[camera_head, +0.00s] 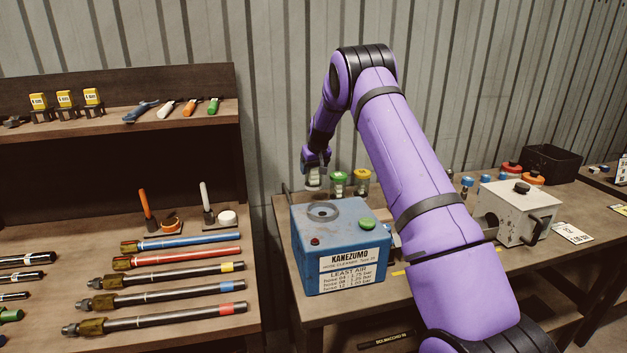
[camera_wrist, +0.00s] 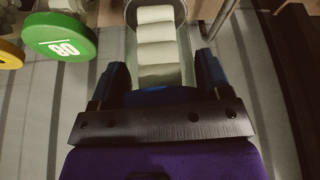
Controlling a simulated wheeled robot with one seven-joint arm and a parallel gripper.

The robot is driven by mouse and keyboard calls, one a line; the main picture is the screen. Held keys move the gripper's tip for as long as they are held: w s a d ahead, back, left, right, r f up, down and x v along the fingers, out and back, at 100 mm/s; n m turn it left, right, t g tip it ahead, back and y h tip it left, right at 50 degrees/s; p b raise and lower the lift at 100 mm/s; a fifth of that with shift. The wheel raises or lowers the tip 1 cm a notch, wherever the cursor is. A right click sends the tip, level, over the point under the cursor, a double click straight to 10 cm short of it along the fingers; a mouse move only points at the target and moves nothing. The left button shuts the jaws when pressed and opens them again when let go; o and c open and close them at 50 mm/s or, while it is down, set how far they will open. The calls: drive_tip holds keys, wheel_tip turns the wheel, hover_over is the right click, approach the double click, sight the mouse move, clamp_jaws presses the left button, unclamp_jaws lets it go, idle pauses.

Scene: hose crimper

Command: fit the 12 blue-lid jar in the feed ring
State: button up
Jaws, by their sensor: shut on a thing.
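My gripper (camera_head: 315,164) is shut on a jar (camera_head: 313,181) and holds it behind the blue cleaner box, near its back edge. In the wrist view the jar (camera_wrist: 157,48) sits between the two fingers, with pale stacked pieces inside clear walls and a blue lid (camera_wrist: 160,97) at the gripper's end. The number on this lid cannot be read. The feed ring (camera_head: 323,211) is a grey round ring on top of the blue KANEZUMO box (camera_head: 310,250). The ring looks empty, and the jar is apart from it, up and slightly left in the head view.
A green-lid jar (camera_head: 338,181) and a yellow-lid jar (camera_head: 362,179) stand just right of the held jar. The box top carries a green button (camera_head: 367,224) and a red knob (camera_head: 315,241). A white crimper box (camera_head: 515,212) stands to the right. My arm hides the bench's middle.

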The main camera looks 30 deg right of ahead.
drive_tip(key=s+a+r, duration=0.4)
drive_tip(key=s+r, duration=0.2)
drive_tip(key=s, duration=0.2)
drive_tip(key=s+a+r, duration=0.4)
drive_tip(key=s+r, duration=0.3)
drive_tip(key=s, duration=0.1)
drive_tip(key=s+a, duration=0.4)
drive_tip(key=s, duration=0.9)
drive_tip(key=s+a, duration=0.4)
drive_tip(key=s, duration=1)
drive_tip(key=shift+w+d+f, duration=0.5)
drive_tip(key=shift+w+f, duration=0.3)
drive_tip(key=shift+w, duration=1.8)
drive_tip(key=shift+w+d+f, duration=0.5)
drive_tip(key=shift+w+f, duration=0.25)
drive_tip(key=shift+w, duration=1.8)
drive_tip(key=shift+w+d+f, duration=0.5)
drive_tip(key=shift+w+f, duration=0.3)
drive_tip(key=shift+w, duration=1.8)
drive_tip(key=shift+f, duration=0.15)
drive_tip(key=o, duration=1)
